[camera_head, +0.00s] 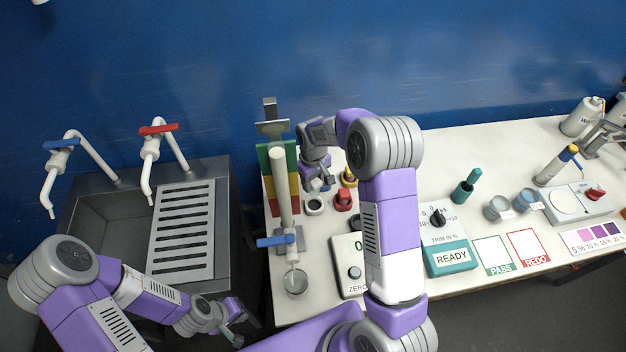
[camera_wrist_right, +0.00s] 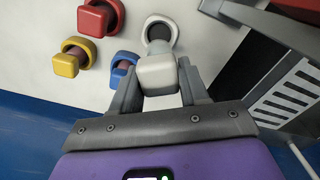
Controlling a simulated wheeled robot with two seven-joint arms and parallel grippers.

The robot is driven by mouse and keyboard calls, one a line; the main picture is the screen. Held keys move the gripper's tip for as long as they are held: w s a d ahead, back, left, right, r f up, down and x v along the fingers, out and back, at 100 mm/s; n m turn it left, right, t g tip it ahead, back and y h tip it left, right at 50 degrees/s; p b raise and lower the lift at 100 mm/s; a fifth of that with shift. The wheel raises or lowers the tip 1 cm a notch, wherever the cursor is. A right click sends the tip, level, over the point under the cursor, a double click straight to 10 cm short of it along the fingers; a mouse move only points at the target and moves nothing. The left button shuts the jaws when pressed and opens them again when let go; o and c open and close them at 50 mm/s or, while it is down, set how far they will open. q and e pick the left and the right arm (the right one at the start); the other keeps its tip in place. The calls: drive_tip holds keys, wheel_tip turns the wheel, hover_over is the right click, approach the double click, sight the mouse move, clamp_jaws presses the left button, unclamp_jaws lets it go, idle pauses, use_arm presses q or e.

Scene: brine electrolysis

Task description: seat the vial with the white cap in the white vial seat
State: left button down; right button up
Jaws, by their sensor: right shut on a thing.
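The white vial seat (camera_head: 314,206) is a white ring on the bench, left of the red-capped vial; its dark opening shows in the head view. In the right wrist view the seat (camera_wrist_right: 173,30) lies just beyond the white-capped vial (camera_wrist_right: 155,74). My right gripper (camera_wrist_right: 160,90) is shut on this vial, its fingers on either side of the white square cap. The vial's body points toward the seat; I cannot tell whether its end is inside. In the head view my right gripper (camera_head: 319,184) is just behind the seat. My left gripper (camera_head: 240,324) appears open and empty, low beside the sink.
Red (camera_wrist_right: 95,18), yellow (camera_wrist_right: 66,66) and blue (camera_wrist_right: 122,66) vials stand close by in matching seats. A burette (camera_head: 281,190) with a blue tap stands left of the seat. A meter box (camera_head: 347,246) is in front. The sink unit (camera_head: 226,200) is farther left.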

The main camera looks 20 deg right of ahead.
drive_tip(key=shift+f+b, duration=1.85)
drive_tip(key=shift+f, duration=0.85)
drive_tip(key=shift+f+b, duration=1.7)
drive_tip(key=shift+f, duration=0.1)
idle(1.6)
drive_tip(key=o, duration=1.1)
drive_tip(key=shift+o, duration=0.2)
drive_tip(key=shift+r, duration=3.8)
drive_tip(key=shift+r+p, duration=0.1)
drive_tip(key=shift+p, duration=0.25)
